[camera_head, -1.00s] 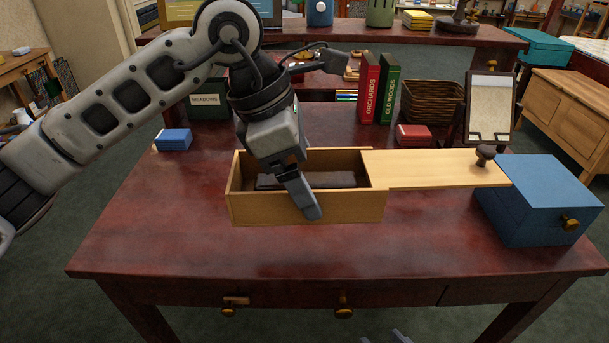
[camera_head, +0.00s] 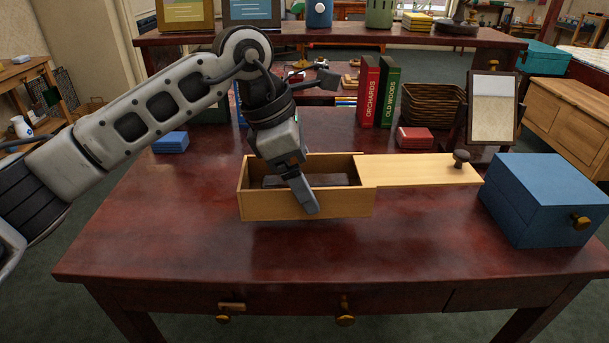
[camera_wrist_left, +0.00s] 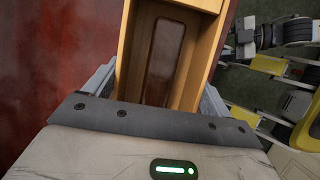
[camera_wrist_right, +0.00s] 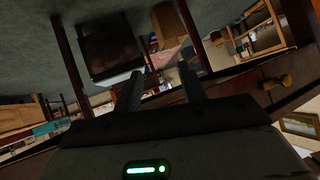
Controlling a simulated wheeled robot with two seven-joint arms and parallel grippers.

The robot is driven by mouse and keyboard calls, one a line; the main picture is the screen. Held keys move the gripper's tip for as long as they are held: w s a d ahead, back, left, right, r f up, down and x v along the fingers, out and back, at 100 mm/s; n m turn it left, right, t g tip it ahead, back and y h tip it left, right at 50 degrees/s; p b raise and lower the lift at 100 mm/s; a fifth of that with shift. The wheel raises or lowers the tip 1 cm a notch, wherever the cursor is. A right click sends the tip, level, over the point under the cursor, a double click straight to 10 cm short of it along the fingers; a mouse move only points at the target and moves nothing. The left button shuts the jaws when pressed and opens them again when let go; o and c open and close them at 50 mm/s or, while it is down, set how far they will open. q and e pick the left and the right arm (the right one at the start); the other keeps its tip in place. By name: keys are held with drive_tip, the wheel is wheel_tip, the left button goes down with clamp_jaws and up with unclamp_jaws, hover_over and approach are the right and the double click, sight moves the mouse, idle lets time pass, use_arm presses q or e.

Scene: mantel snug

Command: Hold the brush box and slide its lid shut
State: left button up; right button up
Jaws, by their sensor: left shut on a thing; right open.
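My right gripper (camera_wrist_right: 163,92) is open and empty, outside the head view.
A blue box (camera_head: 550,190) with a brass knob stands close right of the lid's end. Red and green books (camera_head: 378,92), a basket (camera_head: 432,104), a red box (camera_head: 415,137) and a framed stand (camera_head: 492,108) are behind. The desk front (camera_head: 300,250) is clear.

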use_arm(q)
drive_tip(key=shift+w+f+b, duration=0.3)
drive_tip(key=shift+w+f, duration=0.45)
drive_tip(key=shift+w, duration=0.05)
drive_tip(key=shift+w+f, duration=0.65)
drive_tip(key=shift+w, duration=0.1)
drive_tip(key=shift+w+d+f+b, duration=0.1)
drive_tip(key=shift+w+f+b, duration=0.45)
drive_tip(key=shift+w+f, duration=0.45)
drive_tip(key=shift+w, duration=0.15)
use_arm(e)
drive_tip(key=f, duration=0.1)
drive_tip(key=a+f, duration=0.1)
drive_tip(key=f, duration=0.1)
drive_tip(key=shift+w+f+g, duration=0.15)
drive_tip(key=shift+f+g, duration=0.05)
drive_tip(key=shift+g, duration=0.2)
use_arm(q)
drive_tip(key=shift+f, duration=0.2)
use_arm(e)
drive_tip(key=shift+d+f, duration=0.1)
